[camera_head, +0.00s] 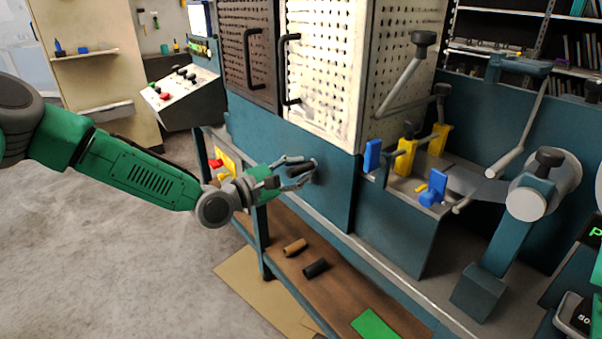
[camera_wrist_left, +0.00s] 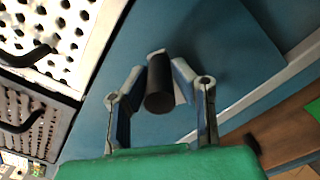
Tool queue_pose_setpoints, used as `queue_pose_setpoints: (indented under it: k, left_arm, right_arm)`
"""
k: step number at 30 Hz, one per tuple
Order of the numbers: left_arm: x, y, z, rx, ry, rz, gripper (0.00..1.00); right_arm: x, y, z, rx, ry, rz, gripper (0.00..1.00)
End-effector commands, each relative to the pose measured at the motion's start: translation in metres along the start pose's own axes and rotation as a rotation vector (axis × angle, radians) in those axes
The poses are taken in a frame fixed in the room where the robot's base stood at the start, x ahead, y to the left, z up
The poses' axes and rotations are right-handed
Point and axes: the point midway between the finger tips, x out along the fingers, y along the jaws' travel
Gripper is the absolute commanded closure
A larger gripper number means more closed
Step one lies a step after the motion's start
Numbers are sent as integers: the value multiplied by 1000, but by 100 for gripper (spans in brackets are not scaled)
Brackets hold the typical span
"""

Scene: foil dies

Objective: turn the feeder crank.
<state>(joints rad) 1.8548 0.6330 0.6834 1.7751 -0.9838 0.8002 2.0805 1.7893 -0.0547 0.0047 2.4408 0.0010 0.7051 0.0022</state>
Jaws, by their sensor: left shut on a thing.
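My left gripper (camera_head: 300,172) reaches in from the left in front of the blue machine panel (camera_head: 325,190). Its fingers are shut on a short dark cylinder (camera_wrist_left: 160,93), seen end-on between them in the left wrist view. I cannot tell whether this cylinder is fixed to the machine or loose. A long grey crank arm with a black knob (camera_head: 423,40) stands up beside the perforated guard. A second black knob (camera_head: 548,157) sits by a round grey drum on the right. Which one is the feeder crank is not clear. My right gripper is not in view.
A perforated guard door (camera_head: 322,75) with a dark handle is above the gripper. A sloped button box (camera_head: 180,98) stands to the left. Below, a brown shelf (camera_head: 345,295) carries a brown cylinder (camera_head: 294,247), a black cylinder (camera_head: 315,267) and a green sheet (camera_head: 375,325).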

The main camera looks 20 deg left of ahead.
Motion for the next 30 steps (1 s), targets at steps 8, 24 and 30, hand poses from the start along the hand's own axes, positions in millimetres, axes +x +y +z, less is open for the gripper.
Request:
queue_pose_setpoints:
  k: [8, 24, 30]
  left_arm:
    - [-3, -1, -8, -7, 15, -1, 100]
    - [-2, -2, -1, -2, 7, -3, 59]
    - [-28, -1, -2, -6, 8, -2, 59]
  right_arm:
    - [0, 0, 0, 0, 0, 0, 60]
    - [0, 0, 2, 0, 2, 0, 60]
    - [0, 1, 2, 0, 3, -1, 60]
